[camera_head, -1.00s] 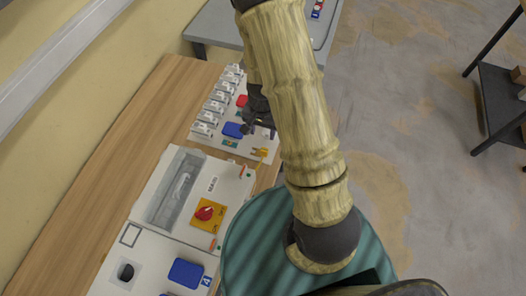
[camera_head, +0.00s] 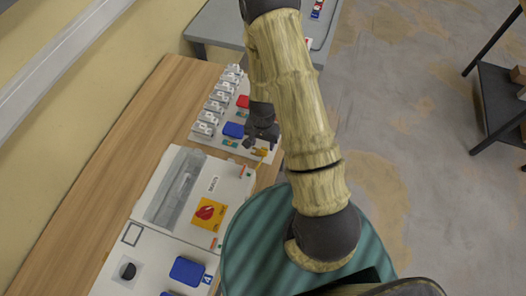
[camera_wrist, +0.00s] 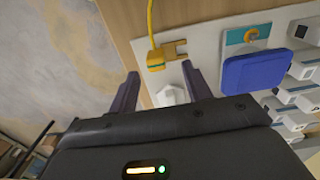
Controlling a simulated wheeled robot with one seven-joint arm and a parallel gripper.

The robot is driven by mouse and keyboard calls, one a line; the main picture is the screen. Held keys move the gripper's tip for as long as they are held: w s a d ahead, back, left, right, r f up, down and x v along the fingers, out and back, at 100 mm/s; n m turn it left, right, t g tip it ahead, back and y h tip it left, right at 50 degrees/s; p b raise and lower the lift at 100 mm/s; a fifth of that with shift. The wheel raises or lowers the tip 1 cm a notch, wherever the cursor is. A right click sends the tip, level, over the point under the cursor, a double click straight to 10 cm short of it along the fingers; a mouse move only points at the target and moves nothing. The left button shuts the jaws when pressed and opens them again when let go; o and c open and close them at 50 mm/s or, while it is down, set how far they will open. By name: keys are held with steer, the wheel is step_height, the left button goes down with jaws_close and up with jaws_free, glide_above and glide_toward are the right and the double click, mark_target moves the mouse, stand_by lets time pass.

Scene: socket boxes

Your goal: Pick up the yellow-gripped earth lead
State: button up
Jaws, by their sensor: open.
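The yellow-gripped earth lead (camera_head: 262,151) lies at the right edge of the far white panel, close below my gripper (camera_head: 262,141) in the head view. My gripper (camera_wrist: 160,70) is open and empty. Its two fingertips show on either side of the grip in the picture; whether they are level with it in depth I cannot tell.
A blue cover (camera_wrist: 255,70) and a row of white switches stand on the panel beside the lead. A nearer white box carries a red rotary switch (camera_head: 206,212) on a yellow plate. The wooden bench (camera_head: 130,120) is clear at left.

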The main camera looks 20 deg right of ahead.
mark_target(264, 150)
steer(key=shift+s+d+f+p, duration=0.1)
steer(key=shift+s+f+p, duration=0.1)
steer(key=shift+f+p, duration=0.35)
steer(key=shift+s+d+f+p, duration=0.1)
steer(key=shift+s+f+p, duration=0.1)
steer(key=shift+f, duration=0.65)
steer(key=shift+w+f, duration=0.1)
steer(key=shift+f, duration=1.05)
steer(key=shift+c, duration=0.4)
jaws_close()
